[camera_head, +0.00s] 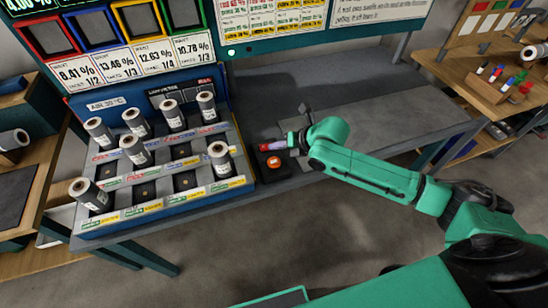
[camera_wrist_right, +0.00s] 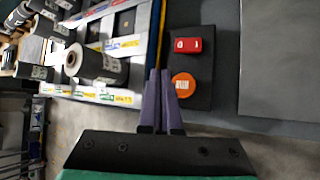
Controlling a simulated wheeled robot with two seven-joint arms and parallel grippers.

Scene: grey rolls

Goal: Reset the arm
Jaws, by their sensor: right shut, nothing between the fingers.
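My right arm reaches in from the right in the head view, with its gripper (camera_head: 270,146) just above a small black control box (camera_head: 275,173). In the wrist view the two purple fingers of my right gripper (camera_wrist_right: 159,74) lie together, with nothing between them. An orange round button (camera_head: 273,162) sits on the box and also shows in the wrist view (camera_wrist_right: 183,84), just right of the fingertips. A red switch (camera_wrist_right: 188,45) lies beyond it in the wrist view. I cannot tell whether the fingers touch the box. My left gripper is not in view.
A blue-framed rack (camera_head: 150,222) left of the gripper holds several upright grey rolls; one roll (camera_head: 88,194) leans at its front left. The grey bench (camera_head: 390,105) right of the box is clear. A wooden table (camera_head: 480,75) stands at the far right.

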